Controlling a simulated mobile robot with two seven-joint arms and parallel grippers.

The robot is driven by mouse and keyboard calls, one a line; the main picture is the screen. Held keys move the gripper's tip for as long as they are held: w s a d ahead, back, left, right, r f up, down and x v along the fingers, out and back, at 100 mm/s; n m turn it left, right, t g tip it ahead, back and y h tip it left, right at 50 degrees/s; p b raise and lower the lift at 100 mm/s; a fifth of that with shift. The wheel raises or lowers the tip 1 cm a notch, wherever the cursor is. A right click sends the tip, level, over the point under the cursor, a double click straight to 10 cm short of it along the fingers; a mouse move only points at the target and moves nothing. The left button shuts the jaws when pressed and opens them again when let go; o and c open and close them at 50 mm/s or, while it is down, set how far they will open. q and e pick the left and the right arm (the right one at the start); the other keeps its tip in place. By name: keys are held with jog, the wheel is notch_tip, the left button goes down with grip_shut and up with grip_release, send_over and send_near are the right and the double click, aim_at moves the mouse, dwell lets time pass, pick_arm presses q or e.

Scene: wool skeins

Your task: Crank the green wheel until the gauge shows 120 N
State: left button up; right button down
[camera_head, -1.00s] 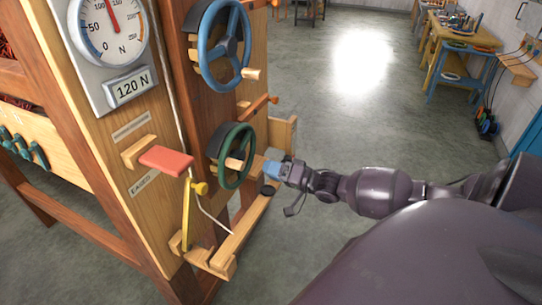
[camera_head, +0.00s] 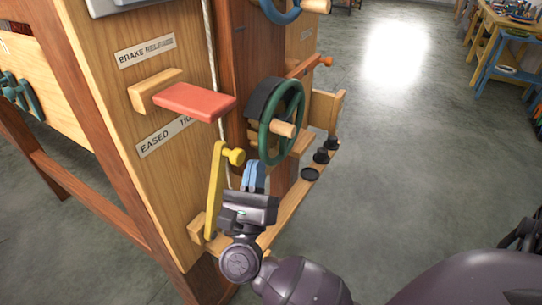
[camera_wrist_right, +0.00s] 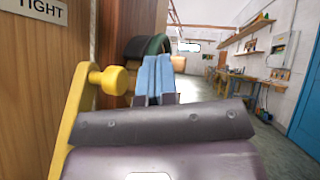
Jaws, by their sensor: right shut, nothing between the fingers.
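The green wheel (camera_head: 301,108) stands on the brown post with its wooden crank handle (camera_head: 283,129) towards me. My right gripper (camera_head: 254,174) is shut and empty, below and left of the wheel and just right of the yellow lever (camera_head: 215,190) and its knob (camera_head: 236,156). In the right wrist view, the blue fingers (camera_wrist_right: 154,78) are together, with the yellow knob (camera_wrist_right: 115,80) to their left and the green wheel (camera_wrist_right: 157,45) behind. The gauge dial is out of view; only the plate's lower edge (camera_head: 118,5) shows. My left gripper is not in view.
A red paddle (camera_head: 195,101) juts from the wooden panel between the "BRAKE RELEASE" label (camera_head: 146,50) and the "EASED" label (camera_head: 165,137). The lower rim of a blue wheel (camera_head: 278,14) shows above.

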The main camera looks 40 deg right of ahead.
notch_tip(320, 180, down, 7)
jog(key=m+g+b, duration=0.3)
jog(key=m+g, duration=0.3)
jog(key=g, duration=0.2)
jog(key=m+g, duration=0.2)
send_near(293, 126)
jog(key=w+d+f, duration=0.2)
jog(key=w+d, duration=0.1)
jog(key=d, duration=0.3)
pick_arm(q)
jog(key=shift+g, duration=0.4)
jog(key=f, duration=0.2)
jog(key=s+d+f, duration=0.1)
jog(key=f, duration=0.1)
pick_arm(e)
jog(key=shift+s+a+r+n, duration=0.1)
jog(key=shift+s+r+n, duration=0.1)
jog(key=shift+n, duration=0.1)
